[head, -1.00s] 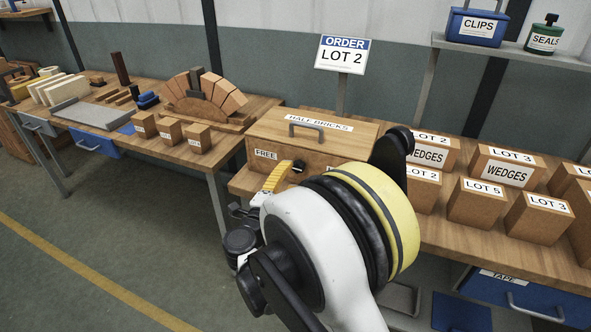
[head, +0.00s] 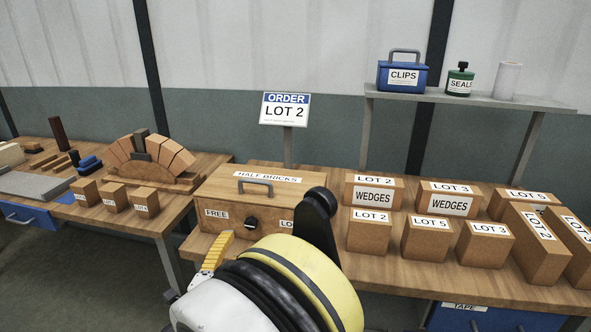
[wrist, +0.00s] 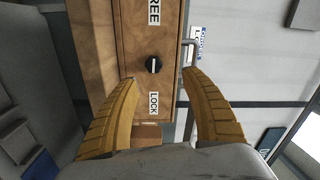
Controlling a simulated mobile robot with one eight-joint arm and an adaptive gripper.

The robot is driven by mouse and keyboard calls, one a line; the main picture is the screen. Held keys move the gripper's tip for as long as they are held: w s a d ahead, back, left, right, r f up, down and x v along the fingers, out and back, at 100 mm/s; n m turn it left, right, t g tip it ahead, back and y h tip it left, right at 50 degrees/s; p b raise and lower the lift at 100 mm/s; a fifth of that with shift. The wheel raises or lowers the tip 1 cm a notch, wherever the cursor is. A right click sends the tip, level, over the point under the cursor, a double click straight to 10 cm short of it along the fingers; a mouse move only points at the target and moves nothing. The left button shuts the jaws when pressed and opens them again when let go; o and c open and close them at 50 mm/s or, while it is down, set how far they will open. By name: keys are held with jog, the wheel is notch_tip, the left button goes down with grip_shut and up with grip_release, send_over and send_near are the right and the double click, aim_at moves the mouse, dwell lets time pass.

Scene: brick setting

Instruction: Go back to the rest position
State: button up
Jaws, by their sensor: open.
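My gripper (wrist: 160,100) is open and empty in the wrist view, its two yellow ribbed fingers wide apart. Between and beyond them is the front of the wooden half bricks box (wrist: 105,45), with a round black knob (wrist: 153,64) between the FREE and LOCK labels. In the head view the half bricks box (head: 225,192) stands on the bench with its lid down. The same knob (head: 251,223) shows beside one yellow finger. My arm's white and yellow wrist covers the bottom middle, hiding most of the gripper.
The right bench (head: 400,265) carries several labelled boxes, such as a LOT 5 box (head: 425,240). A shelf (head: 470,97) above holds a blue clips box (head: 402,76). The ORDER LOT 2 sign (head: 285,109) stands behind. The left bench holds a brick arch (head: 150,158).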

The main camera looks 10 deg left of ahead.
jog(key=w+d+r+n+y, duration=0.3)
jog(key=d+r+n+y, duration=0.15)
jog(key=r, duration=0.65)
jog(key=w+d+r+n+y, duration=0.25)
jog(key=d+r+n, duration=0.2)
jog(key=r, duration=0.55)
jog(key=s+d+f+n+g+h, duration=0.2)
jog(key=s+d+f, duration=0.3)
jog(key=s+d, duration=0.3)
jog(key=s+d+f+n+g+h, duration=0.2)
jog(key=s+d+f+g, duration=0.3)
jog(key=d, duration=0.9)
jog(key=s+d+f+n+g+h, duration=0.1)
jog(key=s+d+f+n+g, duration=0.2)
jog(key=s+d+f, duration=0.3)
jog(key=s+d+g, duration=0.1)
jog(key=s+d, duration=0.4)
jog(key=shift+s+f+h, duration=0.3)
jog(key=shift+s+h, duration=0.05)
jog(key=shift+h, duration=0.05)
